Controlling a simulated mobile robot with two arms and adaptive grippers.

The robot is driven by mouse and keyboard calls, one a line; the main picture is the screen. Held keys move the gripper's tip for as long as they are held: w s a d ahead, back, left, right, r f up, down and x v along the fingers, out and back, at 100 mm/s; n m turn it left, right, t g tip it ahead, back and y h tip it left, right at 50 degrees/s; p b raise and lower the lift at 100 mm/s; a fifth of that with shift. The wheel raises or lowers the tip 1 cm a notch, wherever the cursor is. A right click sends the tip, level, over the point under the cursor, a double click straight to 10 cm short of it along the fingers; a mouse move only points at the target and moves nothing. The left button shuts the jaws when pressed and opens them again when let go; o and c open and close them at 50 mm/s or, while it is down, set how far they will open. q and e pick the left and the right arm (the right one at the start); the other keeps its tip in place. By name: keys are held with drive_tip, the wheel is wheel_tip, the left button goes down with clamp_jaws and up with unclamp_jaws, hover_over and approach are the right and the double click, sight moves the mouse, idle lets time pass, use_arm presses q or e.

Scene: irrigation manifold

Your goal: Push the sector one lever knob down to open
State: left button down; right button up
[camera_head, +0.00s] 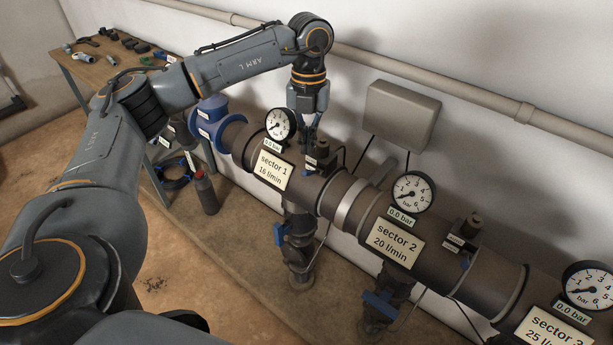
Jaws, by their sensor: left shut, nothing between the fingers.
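The sector 1 label (270,169) is on the dark manifold pipe, with a round gauge (281,125) above it reading near zero and a 0.0 bar tag. My left gripper (311,136) points down, shut and empty, just over the small dark valve top (319,157) behind the sector 1 label. The fingers partly cover this spot, so I cannot tell whether they touch the lever knob, nor make out its position. A blue handle (281,234) sits on the sector 1 outlet below the pipe. My right gripper is not in view.
Sector 2 has its own gauge (412,192), valve top (468,226) and blue handle (378,304). A grey box (401,116) is on the wall behind the pipe. A dark bottle (205,193) stands on the left. A workbench (78,70) with fittings is at the back left.

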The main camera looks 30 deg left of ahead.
sight(307, 172)
use_arm(q)
drive_tip(key=shift+s+d+f+b, duration=0.1)
drive_tip(key=shift+f+b, duration=0.65)
drive_tip(key=shift+f, duration=0.45)
drive_tip(key=shift+s+f+b, duration=0.1)
drive_tip(key=shift+f+b, duration=0.6)
drive_tip(key=shift+f, duration=0.45)
drive_tip(key=shift+f+b, duration=1.3)
drive_tip(key=shift+f, duration=0.9)
drive_tip(key=shift+r, duration=0.15)
drive_tip(key=w, duration=0.1)
drive_tip(key=w+a+r+p, duration=0.1)
drive_tip(key=shift+w, duration=0.3)
drive_tip(key=shift+w+a+f, duration=0.1)
drive_tip(key=shift+a, duration=0.05)
